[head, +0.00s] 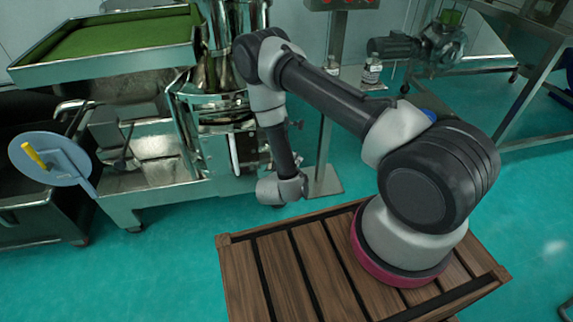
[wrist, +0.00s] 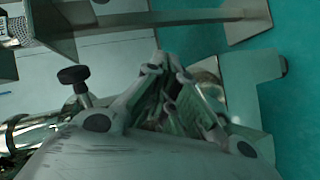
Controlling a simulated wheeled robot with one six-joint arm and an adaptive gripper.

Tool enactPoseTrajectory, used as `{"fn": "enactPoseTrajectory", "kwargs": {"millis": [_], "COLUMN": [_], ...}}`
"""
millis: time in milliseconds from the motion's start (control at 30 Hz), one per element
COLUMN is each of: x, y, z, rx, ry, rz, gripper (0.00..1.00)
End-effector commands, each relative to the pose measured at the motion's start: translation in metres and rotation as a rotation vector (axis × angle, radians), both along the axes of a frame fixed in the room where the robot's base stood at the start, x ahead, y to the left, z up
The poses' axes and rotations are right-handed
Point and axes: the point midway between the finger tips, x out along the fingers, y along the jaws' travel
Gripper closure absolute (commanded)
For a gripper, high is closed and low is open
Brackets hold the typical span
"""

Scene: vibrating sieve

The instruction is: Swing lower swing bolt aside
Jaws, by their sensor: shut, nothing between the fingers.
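My gripper (wrist: 167,65) is shut and empty in the wrist view, its fingertips close together over a pale grey surface. A bolt with a black knob (wrist: 73,76) stands to the left of the fingers, apart from them. It looks like a swing bolt, but I cannot tell whether it is the lower one. In the head view the steel vibrating sieve (head: 215,103) stands left of my arm. A small dark knob (head: 298,125) shows just right of my forearm. My fingers are hidden in the head view, and my arm covers part of the sieve's front.
A tray of green material (head: 115,38) juts out at upper left. A round grey disc with a yellow handle (head: 35,156) stands at far left. A steel post on a floor plate (head: 323,182) is right of the sieve. Green floor is open in front.

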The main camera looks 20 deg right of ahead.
Motion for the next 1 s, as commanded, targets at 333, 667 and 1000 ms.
{"fn": "enactPoseTrajectory", "kwargs": {"millis": [333, 667, 1000], "x": [0.020, 0.027, 0.027], "y": [-0.030, -0.038, -0.038], "z": [0.000, 0.000, 0.000], "rx": [-0.001, -0.001, -0.001], "ry": [0.000, 0.001, 0.001], "rz": [-0.001, 0.000, 0.000], "gripper": [1.00, 1.00, 1.00]}}
